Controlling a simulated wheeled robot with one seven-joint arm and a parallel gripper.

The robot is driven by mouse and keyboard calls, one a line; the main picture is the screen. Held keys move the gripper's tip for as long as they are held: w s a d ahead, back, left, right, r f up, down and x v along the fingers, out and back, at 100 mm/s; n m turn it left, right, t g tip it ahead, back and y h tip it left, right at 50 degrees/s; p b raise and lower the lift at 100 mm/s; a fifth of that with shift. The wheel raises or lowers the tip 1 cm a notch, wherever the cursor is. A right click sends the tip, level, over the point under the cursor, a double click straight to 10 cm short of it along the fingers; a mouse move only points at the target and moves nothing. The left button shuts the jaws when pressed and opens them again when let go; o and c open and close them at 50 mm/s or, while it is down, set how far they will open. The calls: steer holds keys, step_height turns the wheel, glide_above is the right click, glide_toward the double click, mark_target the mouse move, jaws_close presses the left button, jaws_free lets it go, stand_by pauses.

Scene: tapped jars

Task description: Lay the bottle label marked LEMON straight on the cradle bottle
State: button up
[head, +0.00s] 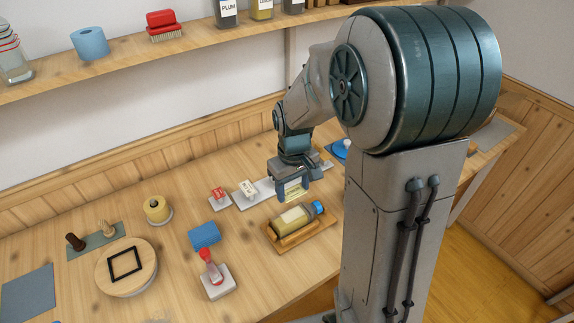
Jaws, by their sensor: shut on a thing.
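The cradle bottle (317,210) lies on its side in a wooden cradle (286,245), its blue cap to the right. It is yellowish, with a paler patch on its upper side. My gripper (292,196) is just behind and above the bottle, pointing down. It is shut on a small pale-yellow piece, which looks like the bottle label (292,188); its print is too small to read. I cannot tell whether the label touches the bottle.
A red-marked piece (218,195) and a white printed piece (248,188) lie on pale plates behind. Bottles, including a PLUM bottle (227,12), stand on the shelf.

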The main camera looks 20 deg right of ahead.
mark_target(293, 215)
steer(key=shift+f+b, duration=3.2)
steer(key=shift+f, duration=0.85)
steer(key=shift+s+f, duration=0.15)
steer(key=shift+f, duration=0.05)
steer(key=o, duration=1.1)
steer(key=shift+r+p, duration=2.55)
steer(key=shift+r, duration=1)
